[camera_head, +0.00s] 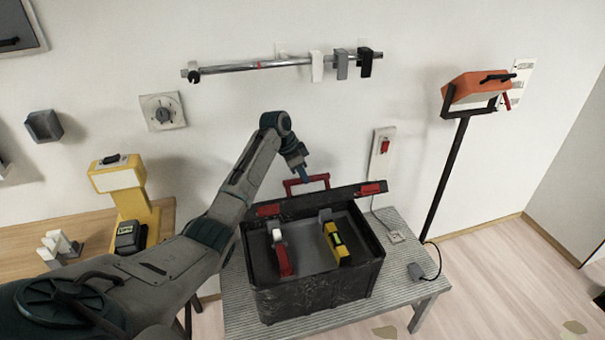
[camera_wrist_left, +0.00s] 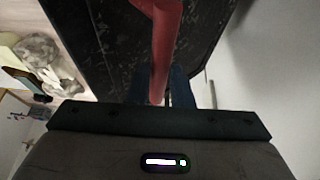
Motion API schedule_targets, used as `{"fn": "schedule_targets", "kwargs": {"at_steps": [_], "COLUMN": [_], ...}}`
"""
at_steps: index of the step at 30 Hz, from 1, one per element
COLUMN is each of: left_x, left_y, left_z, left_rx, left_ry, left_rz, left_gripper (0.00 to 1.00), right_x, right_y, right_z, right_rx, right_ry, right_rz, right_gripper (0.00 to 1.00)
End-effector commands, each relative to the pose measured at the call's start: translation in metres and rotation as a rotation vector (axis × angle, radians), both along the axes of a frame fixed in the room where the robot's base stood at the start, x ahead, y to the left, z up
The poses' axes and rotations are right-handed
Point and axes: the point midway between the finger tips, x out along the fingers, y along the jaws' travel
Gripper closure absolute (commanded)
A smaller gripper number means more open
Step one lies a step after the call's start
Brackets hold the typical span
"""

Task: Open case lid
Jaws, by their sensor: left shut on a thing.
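The black case (camera_head: 315,290) stands on a grey ribbed table, and its inside is visible from above. Its lid (camera_head: 318,200) is up at the back edge, seen nearly edge-on, with red latches on it. The red handle (camera_head: 306,184) rises above the lid. My left gripper (camera_head: 304,174) is shut on this handle, reaching in from behind and above. In the left wrist view, the red handle (camera_wrist_left: 162,45) runs between my blue fingers (camera_wrist_left: 165,92), with the speckled black lid (camera_wrist_left: 100,40) beyond it. My right gripper is not in view.
Inside the case are a red-and-white tool (camera_head: 280,255) and a yellow level (camera_head: 337,243). A yellow device (camera_head: 122,180) stands on the wooden bench at left. A black stand with an orange lamp (camera_head: 478,90) is at right. A rail (camera_head: 270,66) hangs on the wall.

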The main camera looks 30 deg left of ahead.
Motion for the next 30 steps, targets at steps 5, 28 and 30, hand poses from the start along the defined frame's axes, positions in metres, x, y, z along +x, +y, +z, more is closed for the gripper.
{"fn": "schedule_targets", "kwargs": {"at_steps": [5,28,30], "left_x": [-0.002,-0.001,-0.001], "left_y": [0.000,0.000,0.000], "left_z": [-0.003,-0.002,-0.002], "left_rx": [0.000,-0.001,-0.001], "left_ry": [0.008,0.006,0.005], "left_rz": [0.001,0.000,0.001], "left_gripper": [1.00,0.59,0.59], "right_x": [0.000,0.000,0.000], "right_y": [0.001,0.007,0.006], "right_z": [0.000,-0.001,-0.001], "right_rx": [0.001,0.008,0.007], "right_ry": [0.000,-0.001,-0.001], "right_rz": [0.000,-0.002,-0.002], "right_gripper": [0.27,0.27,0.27]}}
